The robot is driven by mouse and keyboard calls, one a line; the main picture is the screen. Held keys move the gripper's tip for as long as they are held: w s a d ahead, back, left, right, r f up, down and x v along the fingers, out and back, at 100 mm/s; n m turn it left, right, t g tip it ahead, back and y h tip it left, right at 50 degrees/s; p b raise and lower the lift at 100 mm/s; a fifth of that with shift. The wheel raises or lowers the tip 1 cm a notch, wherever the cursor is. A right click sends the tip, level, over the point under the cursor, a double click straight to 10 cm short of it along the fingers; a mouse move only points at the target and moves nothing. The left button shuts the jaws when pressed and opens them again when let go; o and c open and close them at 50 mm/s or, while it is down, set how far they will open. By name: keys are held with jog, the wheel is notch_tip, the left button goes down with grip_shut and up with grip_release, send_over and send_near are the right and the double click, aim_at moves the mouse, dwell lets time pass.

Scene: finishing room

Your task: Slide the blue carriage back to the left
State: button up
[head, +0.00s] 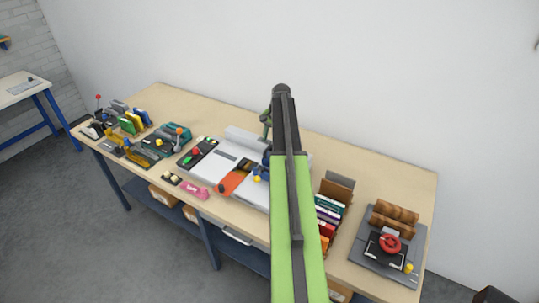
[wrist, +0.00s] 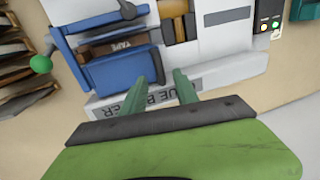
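The blue carriage (wrist: 121,70) sits on the white binding machine (wrist: 215,75) in the wrist view, with a brown block between its blue parts and a dark round knob (wrist: 128,10) at its top. In the head view only a small blue piece (head: 266,158) of it shows beside my arm, which hides the rest. My gripper (wrist: 167,72) is open and empty. Its two green fingers are apart, near the carriage's right edge in the wrist view. I cannot tell whether the left finger touches the carriage. The fingertips are hidden in the head view.
Several books in a rack (head: 328,215) stand right of the machine. A grey press with a red wheel (head: 390,243) is at the table's right end. Small tools (head: 130,125) crowd the left end. The wall is close behind the table (head: 420,180).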

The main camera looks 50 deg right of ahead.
aim_at(269, 148)
jog(key=f+b, duration=0.1)
jog(key=f, duration=0.1)
jog(key=f+b, duration=0.1)
jog(key=f, duration=0.1)
jog(key=shift+w+a+f+b, duration=0.1)
jog(key=shift+w+b, duration=0.2)
jog(key=shift+w, duration=0.05)
grip_shut()
dwell(0.9)
